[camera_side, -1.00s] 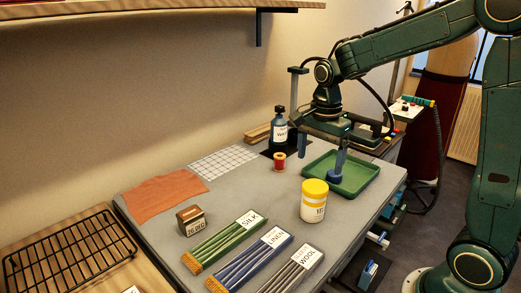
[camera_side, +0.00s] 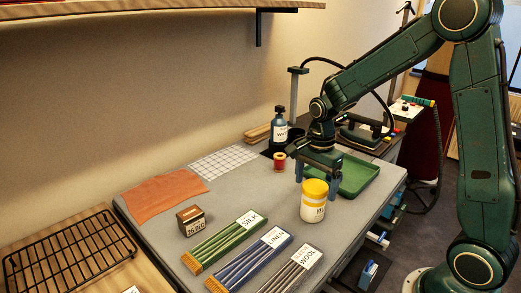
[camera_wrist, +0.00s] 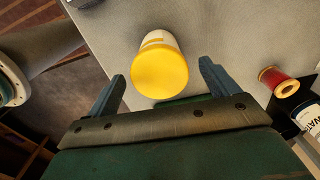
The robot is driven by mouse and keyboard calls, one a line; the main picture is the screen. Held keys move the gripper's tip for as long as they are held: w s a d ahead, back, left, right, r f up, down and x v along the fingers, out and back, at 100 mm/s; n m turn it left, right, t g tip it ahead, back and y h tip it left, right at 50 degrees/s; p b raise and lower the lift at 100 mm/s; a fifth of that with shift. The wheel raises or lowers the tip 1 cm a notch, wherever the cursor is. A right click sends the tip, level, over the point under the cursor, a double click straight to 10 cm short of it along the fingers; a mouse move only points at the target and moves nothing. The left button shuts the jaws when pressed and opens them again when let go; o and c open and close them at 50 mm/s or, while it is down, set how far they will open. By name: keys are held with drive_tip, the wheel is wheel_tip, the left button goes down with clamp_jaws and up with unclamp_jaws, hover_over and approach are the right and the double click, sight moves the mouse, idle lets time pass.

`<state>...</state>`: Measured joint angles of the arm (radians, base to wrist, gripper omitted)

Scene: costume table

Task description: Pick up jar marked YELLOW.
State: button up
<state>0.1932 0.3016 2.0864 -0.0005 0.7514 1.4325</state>
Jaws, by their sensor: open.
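The jar (camera_side: 313,206) is white with a yellow lid and a yellow band; the lettering on it is too small to read. It stands upright on the grey table near its right front edge. My gripper (camera_side: 316,186) is open and empty, just behind and above the jar in the side view. In the wrist view the yellow lid (camera_wrist: 160,72) lies between the two blue fingers of my gripper (camera_wrist: 161,72), centred and slightly ahead of them.
A green tray (camera_side: 366,178) lies behind the jar. A red spool (camera_side: 279,162) and a dark bottle (camera_side: 280,132) stand to the back left. Labelled bundles, including LINEN (camera_side: 250,258), lie in front. Clear table (camera_side: 240,195) lies left of the jar.

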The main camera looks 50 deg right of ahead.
sight(313, 199)
drive_tip(key=shift+f, duration=0.55)
drive_tip(key=shift+f, duration=0.1)
drive_tip(key=shift+f, duration=2.5)
drive_tip(key=shift+c, duration=0.2)
drive_tip(key=c, duration=1.2)
drive_tip(key=shift+r, duration=0.25)
wheel_tip(313, 199, up, 20)
drive_tip(key=shift+f, duration=0.15)
